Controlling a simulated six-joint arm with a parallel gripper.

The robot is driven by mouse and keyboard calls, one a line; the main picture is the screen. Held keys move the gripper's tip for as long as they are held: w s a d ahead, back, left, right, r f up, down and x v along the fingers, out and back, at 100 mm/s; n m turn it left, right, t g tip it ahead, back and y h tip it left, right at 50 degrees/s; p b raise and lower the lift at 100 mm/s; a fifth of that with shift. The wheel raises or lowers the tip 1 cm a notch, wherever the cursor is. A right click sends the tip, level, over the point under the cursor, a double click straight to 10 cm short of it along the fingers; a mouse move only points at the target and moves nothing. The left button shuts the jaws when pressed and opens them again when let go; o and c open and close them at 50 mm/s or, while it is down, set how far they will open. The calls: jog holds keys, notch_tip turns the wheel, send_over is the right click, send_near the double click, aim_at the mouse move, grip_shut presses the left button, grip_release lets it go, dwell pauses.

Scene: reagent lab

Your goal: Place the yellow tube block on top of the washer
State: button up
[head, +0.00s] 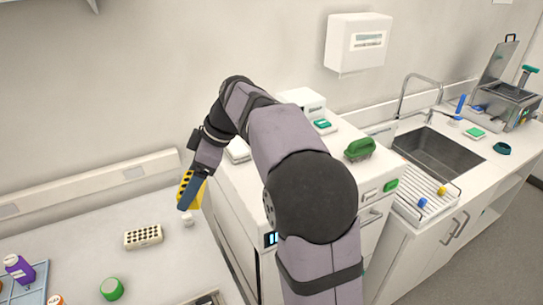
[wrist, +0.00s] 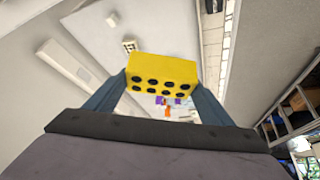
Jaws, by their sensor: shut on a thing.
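The yellow tube block (wrist: 161,66) has rows of dark holes and is clamped between my two blue-grey fingers in the wrist view. In the head view my gripper (head: 190,192) holds it in the air near the left edge of the white washer (head: 242,207), with one finger covering part of the block. The washer is a white cabinet with a small blue display on its front. Part of its top is bare; my arm hides the rest of it.
A sink (head: 438,152) and drying rack (head: 425,203) are at right.

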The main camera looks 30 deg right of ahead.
jog(key=d+r+n+g+p, duration=0.1)
jog(key=d+r+n, duration=0.1)
jog(key=d, duration=0.7)
jog(key=d+r+n+g+p, duration=0.1)
jog(key=d+r+n, duration=0.15)
jog(key=d, duration=0.65)
jog(key=shift+y, duration=0.3)
jog(key=shift+s+f, duration=0.15)
jog(key=shift+f, duration=1.25)
jog(key=shift+s+f, duration=0.15)
jog(key=shift+f, duration=1.2)
jog(key=shift+f+p, duration=0.5)
jog(key=shift+f, duration=2.25)
jog(key=shift+f, duration=0.1)
jog(key=o, duration=1.2)
jog(key=shift+o, duration=0.2)
